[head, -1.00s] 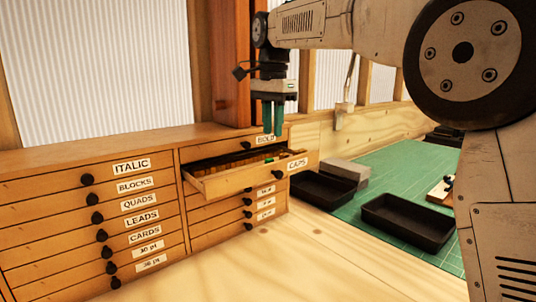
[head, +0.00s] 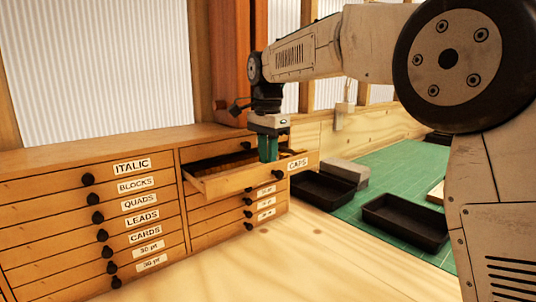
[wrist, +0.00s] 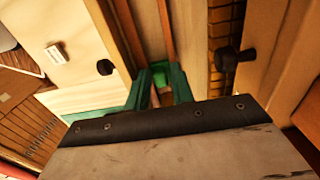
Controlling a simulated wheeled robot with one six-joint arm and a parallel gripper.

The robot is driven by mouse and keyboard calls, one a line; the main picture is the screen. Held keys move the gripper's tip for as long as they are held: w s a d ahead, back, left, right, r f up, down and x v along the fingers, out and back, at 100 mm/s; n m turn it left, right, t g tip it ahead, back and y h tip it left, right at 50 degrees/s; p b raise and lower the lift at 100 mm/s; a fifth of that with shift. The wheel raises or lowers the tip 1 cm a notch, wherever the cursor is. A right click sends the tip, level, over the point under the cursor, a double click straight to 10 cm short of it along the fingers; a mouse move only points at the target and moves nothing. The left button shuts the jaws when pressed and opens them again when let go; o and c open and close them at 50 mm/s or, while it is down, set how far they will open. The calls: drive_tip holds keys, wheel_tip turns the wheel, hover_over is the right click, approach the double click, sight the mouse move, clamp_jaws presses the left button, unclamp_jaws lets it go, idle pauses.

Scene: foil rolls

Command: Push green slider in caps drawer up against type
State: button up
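The caps drawer (head: 235,183) is pulled out of the cabinet, with its label at the front right. My gripper (head: 267,150) points down into the drawer's right part, with its fingertips hidden behind the front board. In the wrist view my gripper (wrist: 158,72) shows two teal fingers with a gap between them. In the head view the slider is hidden behind the gripper. Rows of type lie inside the drawer.
The other cabinet drawers (head: 140,203) are shut, with black knobs. To the right, black trays (head: 405,220) and a grey block (head: 347,170) are on and beside a green mat (head: 390,170). The wooden bench in front is clear.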

clamp_jaws()
drive_tip(key=shift+w+d, duration=0.45)
drive_tip(key=shift+d, duration=0.2)
drive_tip(key=shift+w+d, duration=0.45)
drive_tip(key=shift+d, duration=0.2)
unclamp_jaws()
wheel_tip(320, 180, up, 8)
